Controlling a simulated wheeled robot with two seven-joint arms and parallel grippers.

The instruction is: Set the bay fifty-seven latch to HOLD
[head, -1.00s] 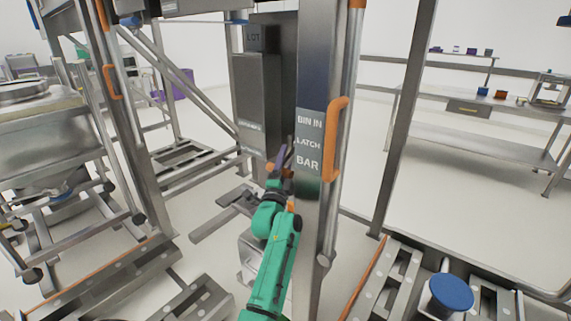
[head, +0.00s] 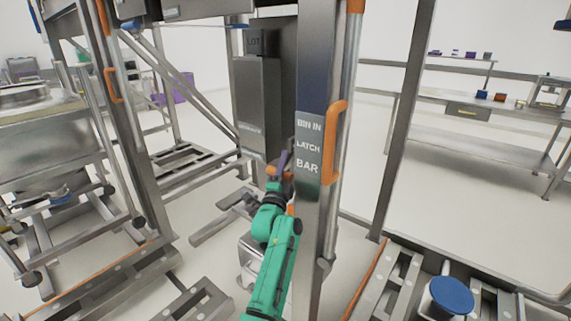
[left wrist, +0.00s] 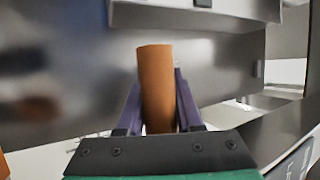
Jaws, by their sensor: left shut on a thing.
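My green left arm reaches up to the steel column in the middle of the head view. Its gripper (head: 284,158) is beside the column's left side, near a grey label plate (head: 309,146) reading "BIN IN", "LATCH", "BAR". In the left wrist view the purple fingers (left wrist: 160,100) are shut on an upright orange cylindrical handle (left wrist: 156,85). The far end of the handle is free. Its other end is hidden behind the gripper body. No bay number or "HOLD" mark is readable. My right gripper is not in view.
An orange grab handle (head: 335,140) is on the column's right side, close to the label. A dark grey box (head: 258,105) stands behind the gripper. A steel bin (head: 40,140) is at left. A blue round cap (head: 451,293) is at lower right. Open floor lies beyond.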

